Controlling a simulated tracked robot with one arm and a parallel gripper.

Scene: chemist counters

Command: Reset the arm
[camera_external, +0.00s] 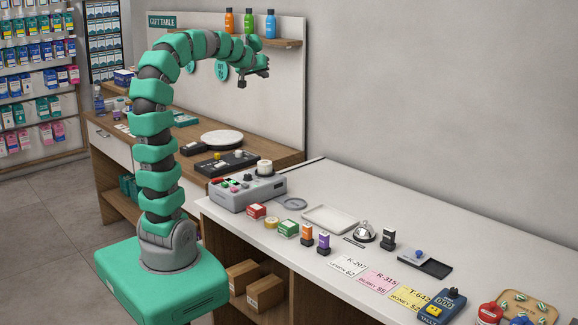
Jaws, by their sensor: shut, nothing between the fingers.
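My arm rises from my green base at the left and bends over to the right at the top. My gripper (255,77) is at the arm's end, in the air in front of the white back panel, below the small bottle shelf. It is shut and holds nothing. It is well above the counters and touches nothing that I can see.
A grey control box (247,190) stands at the near end of the white counter (470,235). A tray (330,219), a bell (364,233), small boxes and price cards lie along it. A round white disc (222,139) sits on the wooden counter behind. Bottles stand on the wall shelf (285,43).

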